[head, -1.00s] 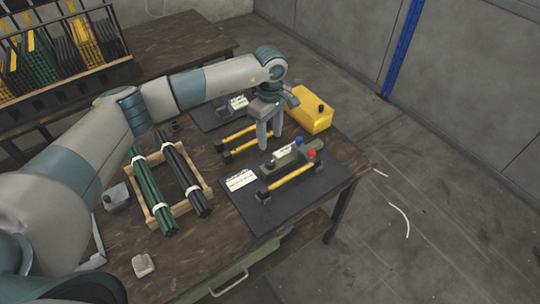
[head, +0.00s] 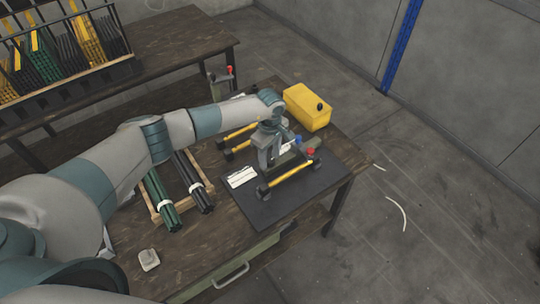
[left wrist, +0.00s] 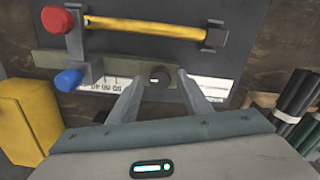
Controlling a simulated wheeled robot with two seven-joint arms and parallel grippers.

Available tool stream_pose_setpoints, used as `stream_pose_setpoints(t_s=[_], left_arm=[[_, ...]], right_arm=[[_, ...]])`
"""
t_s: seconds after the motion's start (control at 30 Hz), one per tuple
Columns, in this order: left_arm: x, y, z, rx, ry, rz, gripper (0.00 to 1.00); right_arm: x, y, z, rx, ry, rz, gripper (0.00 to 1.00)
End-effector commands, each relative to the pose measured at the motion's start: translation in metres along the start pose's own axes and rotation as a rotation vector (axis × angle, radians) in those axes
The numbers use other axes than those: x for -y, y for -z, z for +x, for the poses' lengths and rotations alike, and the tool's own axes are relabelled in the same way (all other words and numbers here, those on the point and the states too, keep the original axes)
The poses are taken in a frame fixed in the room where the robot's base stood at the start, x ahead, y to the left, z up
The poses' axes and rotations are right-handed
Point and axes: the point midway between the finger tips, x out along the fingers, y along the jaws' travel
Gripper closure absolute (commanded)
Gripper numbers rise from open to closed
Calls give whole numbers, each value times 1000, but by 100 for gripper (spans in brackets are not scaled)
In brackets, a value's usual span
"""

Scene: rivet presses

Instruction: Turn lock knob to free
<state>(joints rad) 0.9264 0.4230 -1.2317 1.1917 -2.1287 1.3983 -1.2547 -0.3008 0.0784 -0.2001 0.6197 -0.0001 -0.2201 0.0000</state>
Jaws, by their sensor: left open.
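The near rivet press stands on a dark mat (head: 255,211). It has a green-grey body (left wrist: 120,67), a yellow bar (head: 291,174), a red knob (head: 310,152) and a blue knob (head: 298,139). A round black knob (left wrist: 160,75), likely the lock knob, sits on the body. My left gripper (head: 266,168) is over the press and hides this knob in the head view. In the left wrist view, the open fingers of my left gripper (left wrist: 158,88) appear on either side of the black knob, with gaps. Contact is not visible. My right gripper is not in view.
A yellow box (head: 307,107) stands behind the press. Another press with yellow bars (head: 240,133) is partly hidden by my arm. A wooden tray holds green rods (head: 160,200) and black rods (head: 195,183) at the left. A white label (head: 242,177) lies on the mat.

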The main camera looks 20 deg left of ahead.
Motion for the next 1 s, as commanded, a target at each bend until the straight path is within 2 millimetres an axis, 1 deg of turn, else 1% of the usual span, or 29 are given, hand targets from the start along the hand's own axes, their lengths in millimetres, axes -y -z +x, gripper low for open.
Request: stream_pose_setpoints(t_s=[0.1, 0.13, 0.17, 0.2, 0.3, 0.67, 0.87, 1.0], left_arm=[[0, 0, 0, 0, 0, 0, 56], [0, 0, 0, 0, 0, 0, 58], [0, 0, 0, 0, 0, 0, 65], [0, 0, 0, 0, 0, 0, 75], [0, 0, 0, 0, 0, 0, 97], [0, 0, 1, 0, 0, -26, 97], [0, 0, 2, 0, -1, -101, 97], [0, 1, 3, -1, -1, -190, 97]], right_arm=[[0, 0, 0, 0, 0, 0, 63], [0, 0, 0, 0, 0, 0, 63], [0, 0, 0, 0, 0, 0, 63], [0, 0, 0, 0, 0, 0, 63], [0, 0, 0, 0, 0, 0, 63], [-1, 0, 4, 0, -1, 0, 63], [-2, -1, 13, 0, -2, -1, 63], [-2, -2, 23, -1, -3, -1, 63]])
